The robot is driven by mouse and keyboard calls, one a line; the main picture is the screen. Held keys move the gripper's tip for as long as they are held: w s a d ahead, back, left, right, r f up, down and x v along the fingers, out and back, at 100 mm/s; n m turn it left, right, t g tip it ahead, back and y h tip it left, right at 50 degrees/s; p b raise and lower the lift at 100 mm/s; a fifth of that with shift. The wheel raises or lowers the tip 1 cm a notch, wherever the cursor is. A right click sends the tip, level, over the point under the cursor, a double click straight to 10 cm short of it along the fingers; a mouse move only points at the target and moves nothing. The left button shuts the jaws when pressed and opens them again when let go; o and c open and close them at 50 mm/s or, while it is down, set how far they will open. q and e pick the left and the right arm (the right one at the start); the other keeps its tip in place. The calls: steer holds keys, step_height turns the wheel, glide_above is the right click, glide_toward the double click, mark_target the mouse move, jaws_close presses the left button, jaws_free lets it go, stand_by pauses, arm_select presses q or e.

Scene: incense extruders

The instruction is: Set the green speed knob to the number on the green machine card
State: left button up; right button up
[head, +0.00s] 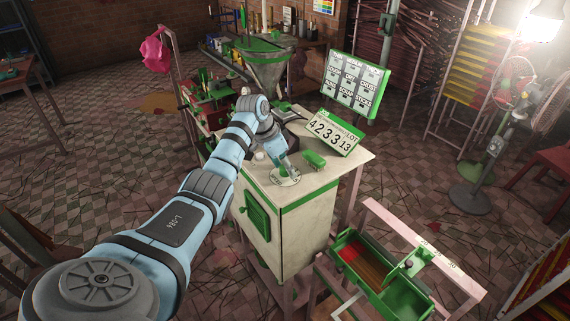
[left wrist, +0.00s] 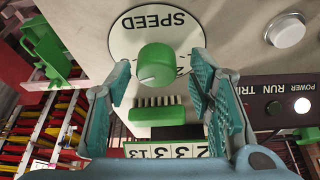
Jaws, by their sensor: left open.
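The green speed knob (left wrist: 157,64) sits on a round white plate (left wrist: 127,35) marked SPEED, upside down in the left wrist view. A short pale pointer mark shows on the knob's lower left edge; most dial numbers are hidden. My left gripper (left wrist: 160,60) is open, its fingers on either side of the knob with gaps showing. In the head view the left gripper (head: 284,168) points down at the dial plate (head: 285,178) on the machine top (head: 322,177). A green-framed board of several white cards (head: 356,84) stands behind; its text is too small to read.
A green-edged number sign (head: 333,132) stands on the machine top. A green brush (left wrist: 157,113) lies close beside the dial. A silver button (left wrist: 284,30), a lit POWER lamp (left wrist: 302,105) and a dark RUN lamp (left wrist: 274,107) are nearby. A green-framed tray (head: 372,267) stands front right.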

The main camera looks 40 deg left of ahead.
arm_select(q)
steer(key=shift+s+r, duration=0.1)
steer(key=shift+s, duration=0.15)
steer(key=shift+s+r, duration=0.1)
steer(key=shift+s, duration=0.05)
steer(key=c, duration=0.3)
jaws_close()
